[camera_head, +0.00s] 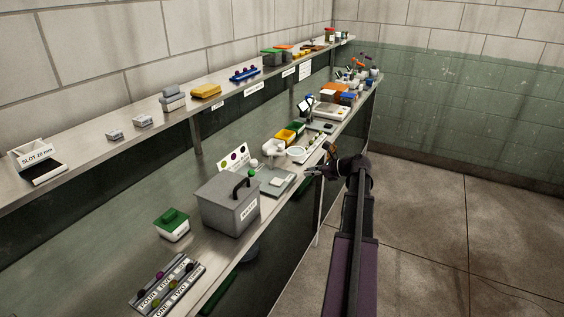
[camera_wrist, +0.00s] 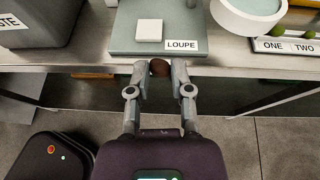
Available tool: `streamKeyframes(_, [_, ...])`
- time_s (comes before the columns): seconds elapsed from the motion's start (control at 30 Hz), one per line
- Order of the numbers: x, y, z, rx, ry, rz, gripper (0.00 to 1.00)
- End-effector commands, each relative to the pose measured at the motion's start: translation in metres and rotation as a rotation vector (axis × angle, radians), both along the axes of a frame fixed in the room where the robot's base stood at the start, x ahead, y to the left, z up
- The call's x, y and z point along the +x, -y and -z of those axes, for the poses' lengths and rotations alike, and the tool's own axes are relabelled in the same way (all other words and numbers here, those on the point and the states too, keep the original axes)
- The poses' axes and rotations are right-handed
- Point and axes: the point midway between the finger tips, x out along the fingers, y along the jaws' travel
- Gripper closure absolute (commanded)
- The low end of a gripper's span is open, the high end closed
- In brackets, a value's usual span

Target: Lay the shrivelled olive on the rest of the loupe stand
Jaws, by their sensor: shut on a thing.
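My gripper (camera_wrist: 159,72) is shut on a small dark brown olive (camera_wrist: 159,67), held between the fingertips; its skin is too small and dark to judge. The loupe stand (camera_wrist: 122,40) is a grey-green plate with a LOUPE label, just beyond the fingertips at the bench's front edge. A white square pad (camera_wrist: 149,29), apparently its rest, lies bare on the plate, ahead of the olive and slightly left. In the head view the gripper (camera_head: 313,171) is beside the stand (camera_head: 283,187) and its pad (camera_head: 277,181); the olive cannot be made out there.
A grey lidded waste bin (camera_head: 225,207) stands left of the stand. A round white-rimmed loupe (camera_wrist: 250,14) rises at its right. A tray marked ONE and TWO (camera_wrist: 287,46) holds green olives further right. The bench's front edge (camera_wrist: 70,59) runs just ahead of my gripper.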

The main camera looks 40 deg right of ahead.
Motion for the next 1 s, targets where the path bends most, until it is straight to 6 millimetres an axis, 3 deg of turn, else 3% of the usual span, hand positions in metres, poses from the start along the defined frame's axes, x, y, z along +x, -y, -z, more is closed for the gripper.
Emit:
streamKeyframes(0.2, [0.052, -0.027, -0.012, -0.001, 0.001, -0.12, 0.85])
streamKeyframes(0.4, [0.084, -0.052, -0.018, -0.001, 0.001, -0.204, 0.85])
streamKeyframes(0.57, [0.093, -0.06, -0.019, 0.0, 0.001, -0.231, 0.85])
streamKeyframes(1.0, [0.093, -0.06, -0.017, 0.0, 0.001, -0.231, 0.85])
